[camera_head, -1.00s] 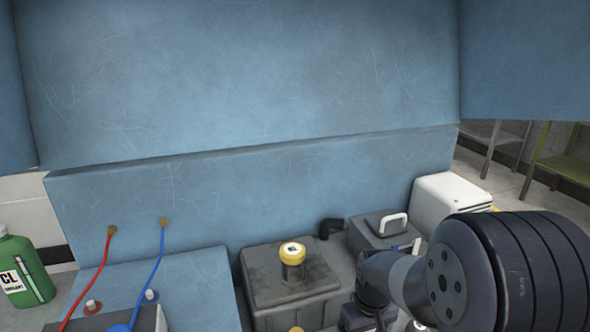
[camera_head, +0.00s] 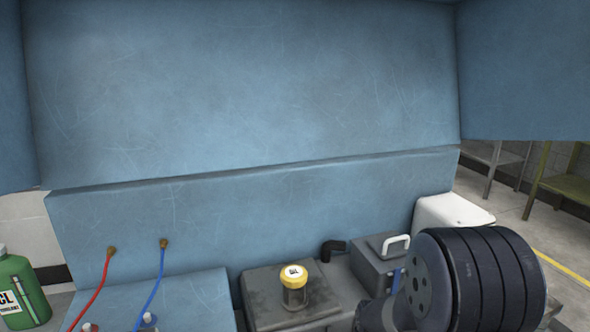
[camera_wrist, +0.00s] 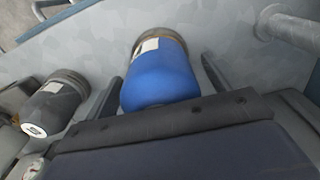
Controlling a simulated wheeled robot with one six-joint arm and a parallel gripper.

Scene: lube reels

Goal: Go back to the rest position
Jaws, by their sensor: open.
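My gripper (camera_wrist: 162,68) is open in the wrist view, its two dark fingers apart. A blue canister (camera_wrist: 160,78) with a grey band and a white label appears between the fingers in the picture. I cannot tell how far it is from them, and nothing is seen gripped. A dark grey canister (camera_wrist: 57,100) with a white label lies to the left. In the head view my arm's thick dark joint fills the lower right, and my gripper is out of the picture.
A handled grey box (camera_head: 372,275) and a white container (camera_head: 450,212) are near my arm. A green jug (camera_head: 20,290) and red and blue hoses (camera_head: 160,275) are at left. A large blue panel (camera_head: 245,85) stands behind.

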